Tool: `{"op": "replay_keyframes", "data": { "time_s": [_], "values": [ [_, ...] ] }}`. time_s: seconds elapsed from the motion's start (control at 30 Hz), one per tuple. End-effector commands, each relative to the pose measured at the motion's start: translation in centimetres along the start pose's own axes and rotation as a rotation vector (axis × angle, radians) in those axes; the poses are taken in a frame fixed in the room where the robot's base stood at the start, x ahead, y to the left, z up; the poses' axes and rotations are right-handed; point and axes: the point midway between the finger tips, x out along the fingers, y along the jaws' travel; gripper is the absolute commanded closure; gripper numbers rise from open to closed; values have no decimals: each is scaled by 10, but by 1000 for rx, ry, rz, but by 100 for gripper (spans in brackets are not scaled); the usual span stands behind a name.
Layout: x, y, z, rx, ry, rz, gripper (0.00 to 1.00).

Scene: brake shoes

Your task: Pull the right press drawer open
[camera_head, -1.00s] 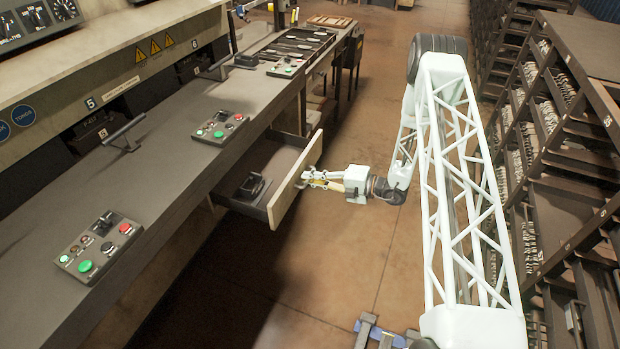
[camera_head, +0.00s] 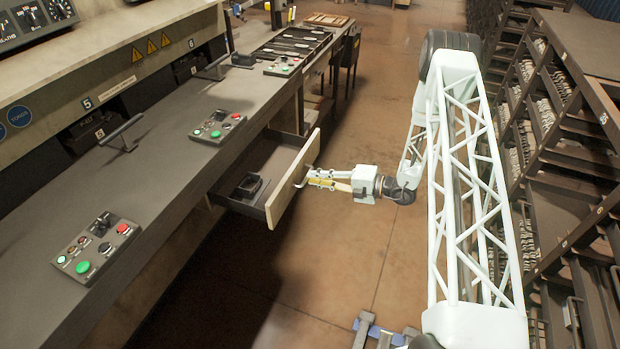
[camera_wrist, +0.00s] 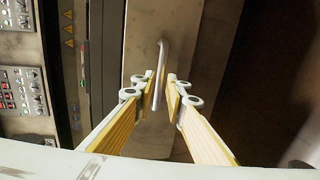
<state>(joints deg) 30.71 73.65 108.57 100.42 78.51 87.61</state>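The press drawer (camera_head: 291,184) stands pulled out from under the bench, its pale front facing right and its grey inside showing. A dark block-like part (camera_head: 248,186) lies in it. The drawer's bar handle (camera_wrist: 161,72) shows in the wrist view, running between my fingers. My gripper (camera_head: 309,179) is at the drawer front, by the handle. In the wrist view, my gripper (camera_wrist: 160,96) has its two fingers parted on either side of the handle, with a narrow gap showing beside it, so it looks open.
The bench top (camera_head: 165,165) carries button panels (camera_head: 98,248) and (camera_head: 218,127) and a lever handle (camera_head: 122,135). A dark shelf rack (camera_head: 560,110) stands at the right. The brown floor (camera_head: 330,240) between bench and rack is mostly clear.

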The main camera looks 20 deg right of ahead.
Motion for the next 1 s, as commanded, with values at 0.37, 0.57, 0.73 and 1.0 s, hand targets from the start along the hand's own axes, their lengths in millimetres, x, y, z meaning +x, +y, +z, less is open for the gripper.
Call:
{"op": "replay_keyframes", "data": {
  "time_s": [0.37,0.57,0.73,1.0],
  "values": [
    [-47,0,1,0,-3,0,87],
    [-67,0,1,1,-2,0,87],
    [-78,0,0,1,-1,0,87],
    [-83,0,0,1,0,0,87]
  ]
}}
